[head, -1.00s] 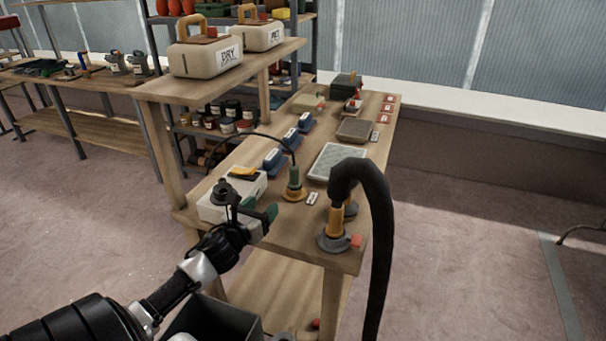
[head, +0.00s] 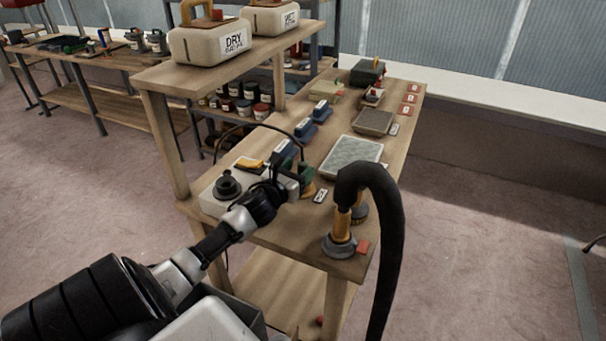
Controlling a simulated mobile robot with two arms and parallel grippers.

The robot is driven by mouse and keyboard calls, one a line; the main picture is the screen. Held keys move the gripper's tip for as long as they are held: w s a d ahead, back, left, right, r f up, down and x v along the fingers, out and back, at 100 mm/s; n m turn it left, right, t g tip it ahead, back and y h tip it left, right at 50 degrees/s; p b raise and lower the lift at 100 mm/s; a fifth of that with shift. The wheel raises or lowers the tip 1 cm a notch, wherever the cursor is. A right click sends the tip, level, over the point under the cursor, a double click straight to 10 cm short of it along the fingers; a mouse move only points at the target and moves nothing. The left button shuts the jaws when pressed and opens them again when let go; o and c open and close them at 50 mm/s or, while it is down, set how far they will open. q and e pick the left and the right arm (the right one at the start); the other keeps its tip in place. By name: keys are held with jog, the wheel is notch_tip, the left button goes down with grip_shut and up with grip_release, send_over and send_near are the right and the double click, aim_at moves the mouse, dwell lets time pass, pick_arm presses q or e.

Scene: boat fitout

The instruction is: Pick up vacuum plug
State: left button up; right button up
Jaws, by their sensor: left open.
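A green plug (head: 306,171) with a thin black cable stands in a yellow-orange base (head: 310,190) on the wooden workbench (head: 285,232). I take it for the vacuum plug. My left gripper (head: 297,177) is open, right at the plug and partly covering it and its base. I cannot tell whether the fingers touch the plug. The cable (head: 255,125) arches from the plug toward the left. My right gripper is not in view.
A thick black hose (head: 393,230) with a yellow-and-grey sanding tool (head: 340,238) is at the near right corner.

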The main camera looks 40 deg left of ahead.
aim_at(305, 161)
pick_arm(q)
jog(key=w, duration=0.3)
jog(key=w+a+p, duration=0.1)
jog(key=shift+w+r, duration=0.2)
jog(key=shift+r, duration=0.05)
jog(key=shift+w, duration=0.25)
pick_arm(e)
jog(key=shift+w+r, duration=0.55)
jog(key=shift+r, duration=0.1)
pick_arm(q)
jog(key=shift+s, duration=0.1)
jog(key=shift+c, duration=0.2)
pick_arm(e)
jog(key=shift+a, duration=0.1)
pick_arm(q)
grip_shut()
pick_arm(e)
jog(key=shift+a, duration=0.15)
pick_arm(q)
notch_tip(305, 161, up, 10)
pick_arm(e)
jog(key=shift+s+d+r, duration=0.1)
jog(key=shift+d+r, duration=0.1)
